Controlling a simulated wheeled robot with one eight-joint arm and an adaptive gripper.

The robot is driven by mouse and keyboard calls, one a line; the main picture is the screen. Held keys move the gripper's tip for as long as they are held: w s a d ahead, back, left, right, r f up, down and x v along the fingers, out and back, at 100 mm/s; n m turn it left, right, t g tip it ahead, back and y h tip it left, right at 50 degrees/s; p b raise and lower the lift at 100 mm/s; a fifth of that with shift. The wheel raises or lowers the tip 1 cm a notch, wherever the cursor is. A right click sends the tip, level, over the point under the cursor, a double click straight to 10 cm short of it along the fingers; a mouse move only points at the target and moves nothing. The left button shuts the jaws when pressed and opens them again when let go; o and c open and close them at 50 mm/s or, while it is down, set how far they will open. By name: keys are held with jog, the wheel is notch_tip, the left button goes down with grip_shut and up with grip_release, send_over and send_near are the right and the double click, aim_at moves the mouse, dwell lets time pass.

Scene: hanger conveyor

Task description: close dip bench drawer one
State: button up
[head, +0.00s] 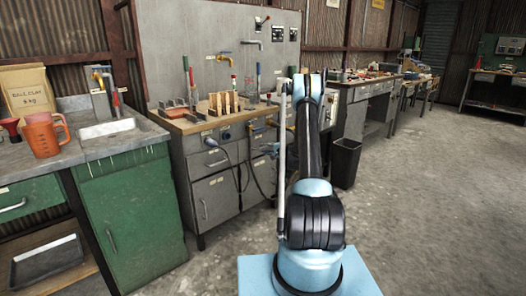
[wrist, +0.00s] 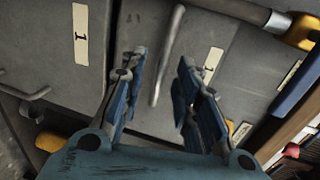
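The dip bench (head: 200,125) is a grey metal cabinet with a wooden top, left of my arm in the head view. In the wrist view, a grey drawer front (wrist: 185,95) with a pale label (wrist: 212,64) faces my gripper (wrist: 161,60). Its grey bar handle (wrist: 167,55) appears between my two blue fingers. The fingers are apart and nothing is shut between them; I cannot tell whether they touch the handle. A grey panel beside it bears a label reading 1 (wrist: 81,34). How far the drawer stands out is unclear.
Yellow-handled fittings (wrist: 302,32) and a hose lie close to the gripper. A green sink cabinet (head: 130,215) stands left of the bench, with an orange jug (head: 41,135) on the counter. A black bin (head: 345,162) stands right of my arm. The floor at right is clear.

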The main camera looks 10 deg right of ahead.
jog(key=v, duration=0.8)
jog(key=shift+s+d, duration=0.1)
jog(key=s+a+r+n+g+h, duration=0.1)
jog(key=s+a+r+n+g, duration=0.3)
jog(key=s+r, duration=0.75)
jog(key=s+a+r+n+g+h, duration=0.2)
jog(key=s+a+r, duration=0.5)
jog(key=s, duration=0.8)
jog(key=s+d+f+n+g+h, duration=0.1)
jog(key=s+d+f+h, duration=0.1)
jog(key=s, duration=1.1)
jog(key=s+d+f+n+g+h, duration=0.2)
jog(key=s, duration=1.1)
jog(key=s+d+f+n+g+h, duration=0.1)
jog(key=s+d+f+n+h, duration=0.1)
jog(key=s, duration=1.2)
jog(key=shift+d+g, duration=0.25)
jog(key=shift+g, duration=0.05)
jog(key=shift+f, duration=0.15)
